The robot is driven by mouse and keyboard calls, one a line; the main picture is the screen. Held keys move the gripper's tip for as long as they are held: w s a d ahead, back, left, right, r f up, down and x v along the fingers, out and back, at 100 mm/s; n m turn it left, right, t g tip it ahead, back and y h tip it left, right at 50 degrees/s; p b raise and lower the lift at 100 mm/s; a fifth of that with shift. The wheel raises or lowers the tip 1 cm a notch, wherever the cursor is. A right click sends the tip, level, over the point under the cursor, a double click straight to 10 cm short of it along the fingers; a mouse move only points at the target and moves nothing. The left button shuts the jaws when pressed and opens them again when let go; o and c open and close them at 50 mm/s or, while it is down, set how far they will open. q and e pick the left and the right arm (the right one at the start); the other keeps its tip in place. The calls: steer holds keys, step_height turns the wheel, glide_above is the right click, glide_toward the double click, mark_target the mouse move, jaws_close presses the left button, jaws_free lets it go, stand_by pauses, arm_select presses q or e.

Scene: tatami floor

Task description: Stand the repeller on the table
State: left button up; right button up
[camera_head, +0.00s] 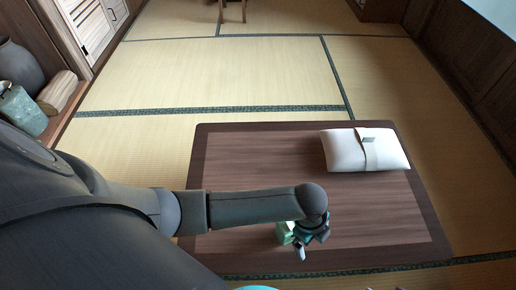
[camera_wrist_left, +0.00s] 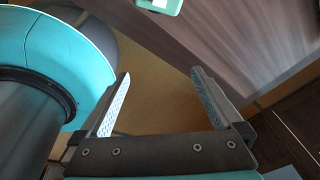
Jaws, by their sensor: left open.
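A light green object, which looks like the repeller (camera_head: 284,233), is on the dark wooden table (camera_head: 255,150) near its front edge. My left arm and gripper partly hide it, and I cannot tell whether it stands or lies. In the left wrist view the repeller (camera_wrist_left: 160,5) is cut off by the top edge, beyond the fingertips. My left gripper (camera_head: 301,248) is beside it in the head view. In the wrist view the left gripper (camera_wrist_left: 160,73) is open, with nothing between its fingers. My right gripper is not in view.
A white cushion-like object (camera_head: 340,152) with a strap lies at the table's back right. The middle and back left of the tabletop are clear. Tatami floor (camera_head: 230,75) surrounds the table. A dark jar (camera_head: 18,68) and a green container (camera_head: 22,110) stand at the far left.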

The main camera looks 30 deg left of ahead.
arm_select(q)
steer(key=s+a+r+n+t+y, duration=0.1)
steer(key=s+a+r+n, duration=0.2)
steer(key=a+n, duration=0.3)
steer(key=s+a+r+n+t+y, duration=0.1)
steer(key=s+a+r+n+t, duration=0.1)
steer(key=a+n, duration=0.5)
step_height(320, 180, up, 3)
steer(key=s+n, duration=0.1)
steer(key=n, duration=0.4)
steer(key=shift+s+a+n+t, duration=0.15)
steer(key=shift+s+n+t, duration=0.1)
steer(key=shift+n+t, duration=0.05)
steer(key=shift+f, duration=0.1)
steer(key=shift+c, duration=0.3)
